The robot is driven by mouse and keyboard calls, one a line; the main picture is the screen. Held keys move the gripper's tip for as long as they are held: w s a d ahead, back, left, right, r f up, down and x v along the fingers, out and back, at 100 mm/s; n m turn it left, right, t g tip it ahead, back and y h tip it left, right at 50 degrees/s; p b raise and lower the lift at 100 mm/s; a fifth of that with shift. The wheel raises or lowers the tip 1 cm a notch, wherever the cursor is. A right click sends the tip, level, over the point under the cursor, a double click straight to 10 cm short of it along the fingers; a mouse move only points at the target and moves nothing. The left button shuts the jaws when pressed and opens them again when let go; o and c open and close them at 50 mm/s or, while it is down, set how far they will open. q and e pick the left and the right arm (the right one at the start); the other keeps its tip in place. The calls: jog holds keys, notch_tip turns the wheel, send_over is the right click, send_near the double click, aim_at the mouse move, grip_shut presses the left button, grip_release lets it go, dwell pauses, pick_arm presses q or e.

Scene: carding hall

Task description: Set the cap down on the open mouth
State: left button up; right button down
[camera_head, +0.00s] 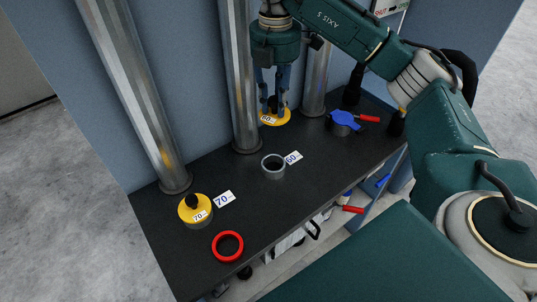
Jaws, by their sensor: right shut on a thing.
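My right gripper (273,98) points down and is shut on the black knob of a yellow cap (276,119). The cap carries a white label that seems to read 60. It hangs level, behind and above the open mouth (273,172), apart from it. The open mouth is a short grey metal ring with a dark inside, standing on the black bench, with a white tag (293,157) that seems to read 60 beside it. My left gripper is not in view.
A second yellow cap (187,213) marked 70 sits on another fitting at the left, beside a 70 tag (225,199). A red ring (228,234) lies at the front of the black bench (325,170). A blue valve-like part (345,119) stands at right. Metal pipes (241,75) rise behind.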

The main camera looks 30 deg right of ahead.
aim_at(274, 124)
notch_tip(274, 124, down, 7)
jog(key=shift+f, duration=0.15)
notch_tip(274, 124, down, 9)
jog(key=p, duration=0.2)
jog(key=shift+f+p, duration=0.15)
jog(key=shift+p, duration=0.15)
jog(key=shift+f, duration=0.15)
pick_arm(q)
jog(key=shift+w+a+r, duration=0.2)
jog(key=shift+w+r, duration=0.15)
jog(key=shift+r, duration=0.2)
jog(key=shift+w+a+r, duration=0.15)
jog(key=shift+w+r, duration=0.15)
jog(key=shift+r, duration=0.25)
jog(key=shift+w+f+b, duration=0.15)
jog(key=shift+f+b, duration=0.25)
jog(key=shift+b, duration=0.1)
pick_arm(e)
jog(key=shift+f, duration=0.65)
